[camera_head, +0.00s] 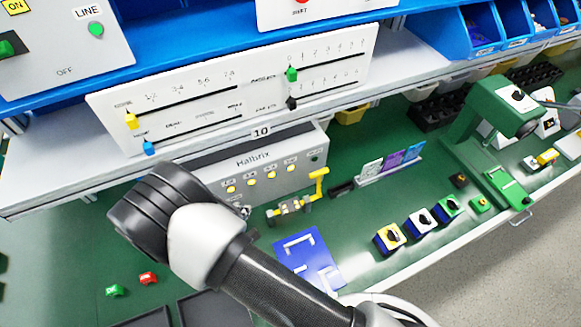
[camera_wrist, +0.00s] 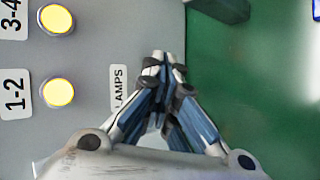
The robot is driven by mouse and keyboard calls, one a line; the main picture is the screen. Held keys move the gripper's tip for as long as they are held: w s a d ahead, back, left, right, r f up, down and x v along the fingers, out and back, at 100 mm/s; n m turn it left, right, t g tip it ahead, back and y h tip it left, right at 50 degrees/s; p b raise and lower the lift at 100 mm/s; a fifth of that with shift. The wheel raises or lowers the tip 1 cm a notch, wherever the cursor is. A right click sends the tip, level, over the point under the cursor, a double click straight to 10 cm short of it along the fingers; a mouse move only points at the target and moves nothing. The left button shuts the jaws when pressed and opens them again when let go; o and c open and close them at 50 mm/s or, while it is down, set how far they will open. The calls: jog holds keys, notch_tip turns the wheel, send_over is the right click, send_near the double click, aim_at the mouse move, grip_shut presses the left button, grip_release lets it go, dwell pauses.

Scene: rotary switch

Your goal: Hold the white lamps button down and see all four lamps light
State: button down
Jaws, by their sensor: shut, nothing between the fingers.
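The grey Halbrix panel (camera_head: 262,158) bears a row of lamps (camera_head: 250,183), which look bright yellow in the head view. In the wrist view two lamps, beside the labels 3-4 (camera_wrist: 56,20) and 1-2 (camera_wrist: 58,92), glow pale yellow and look lit. My gripper (camera_wrist: 163,62) is shut, its fingertips together at the panel's edge beside the LAMPS label (camera_wrist: 119,88). The white lamps button is not visible; the fingers cover that spot, and I cannot tell whether they press it. In the head view my gripper (camera_head: 244,211) is at the panel's lower front, partly hidden by my wrist.
A yellow-handled clamp (camera_head: 296,204) stands close right of my gripper. A blue plate (camera_head: 302,258) lies in front, with several rotary switch boxes (camera_head: 419,223) to the right. A white shelf with a slider board (camera_head: 240,85) overhangs the panel.

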jog(key=shift+s, duration=0.1)
dwell(0.3)
jog(key=shift+s+d, duration=0.4)
jog(key=shift+s, duration=0.25)
jog(key=shift+s+d+p, duration=0.3)
jog(key=shift+s+d, duration=0.1)
jog(key=shift+s, duration=0.35)
jog(key=shift+s+d+p, duration=0.25)
jog(key=shift+s+d, duration=0.15)
jog(key=shift+s, duration=0.3)
jog(key=shift+s+d+p, duration=0.3)
jog(key=shift+s+d, duration=0.1)
jog(key=shift+s, duration=0.35)
